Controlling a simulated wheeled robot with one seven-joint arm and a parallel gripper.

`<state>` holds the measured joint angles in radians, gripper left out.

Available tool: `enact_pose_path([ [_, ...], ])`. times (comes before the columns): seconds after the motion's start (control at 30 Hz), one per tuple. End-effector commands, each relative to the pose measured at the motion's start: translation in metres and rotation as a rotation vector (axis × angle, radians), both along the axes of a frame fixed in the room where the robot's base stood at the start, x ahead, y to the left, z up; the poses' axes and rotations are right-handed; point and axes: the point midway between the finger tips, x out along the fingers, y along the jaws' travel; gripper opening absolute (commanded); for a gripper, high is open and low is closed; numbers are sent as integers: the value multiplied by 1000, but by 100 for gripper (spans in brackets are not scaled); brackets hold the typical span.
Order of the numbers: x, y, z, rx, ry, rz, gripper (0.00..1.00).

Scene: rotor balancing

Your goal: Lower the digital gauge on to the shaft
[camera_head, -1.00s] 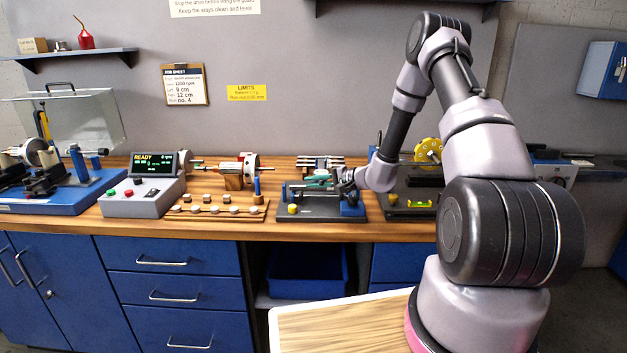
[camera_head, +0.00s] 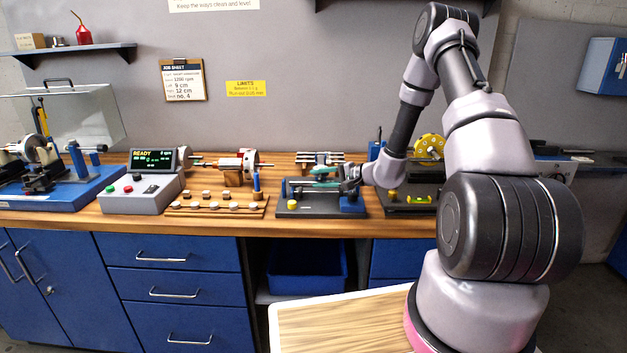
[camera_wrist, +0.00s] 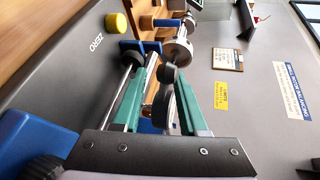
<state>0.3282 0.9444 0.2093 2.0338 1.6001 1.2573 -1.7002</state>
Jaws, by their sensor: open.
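A dark fixture plate (camera_head: 320,211) with a yellow knob (camera_head: 292,205) and blue blocks stands on the bench. In the wrist view the plate (camera_wrist: 75,75), marked ZERO, lies at left. A metal rod (camera_wrist: 119,89) lies near a blue block (camera_wrist: 132,45), beside my left finger; it may be the shaft. My gripper (camera_head: 325,177) is over the fixture; its green fingers (camera_wrist: 163,80) are open. A dark round part (camera_wrist: 168,73) shows near the fingertips and another dark disc (camera_wrist: 163,106) between the fingers. I cannot tell whether either is the digital gauge, or whether the fingers touch them.
A control box (camera_head: 140,192) reading READY and a wooden rack of small weights (camera_head: 216,206) stand to the left. Another dark fixture with a yellow disc (camera_head: 430,146) stands to the right. A job sheet (camera_head: 183,80) and yellow limits label (camera_head: 246,88) hang on the wall behind.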

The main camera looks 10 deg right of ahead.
Motion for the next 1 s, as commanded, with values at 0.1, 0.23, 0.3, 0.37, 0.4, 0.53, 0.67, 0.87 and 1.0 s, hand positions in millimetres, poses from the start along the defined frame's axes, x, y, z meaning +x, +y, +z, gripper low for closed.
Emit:
enact_pose_path([
  [0.1,-15,-22,7,-1,1,-4,42],
  [0.23,-29,-41,14,-1,1,-3,42],
  [0.3,-36,-50,17,0,2,-3,42],
  [0.37,-40,-55,19,0,2,-2,42],
  [0.4,-43,-59,20,0,2,-2,42],
  [0.53,-47,-64,22,0,1,-1,42],
  [0.67,-48,-65,22,0,1,0,42],
  [0.87,-48,-64,23,-1,2,2,42],
  [1.0,-54,-55,45,-17,3,51,42],
])
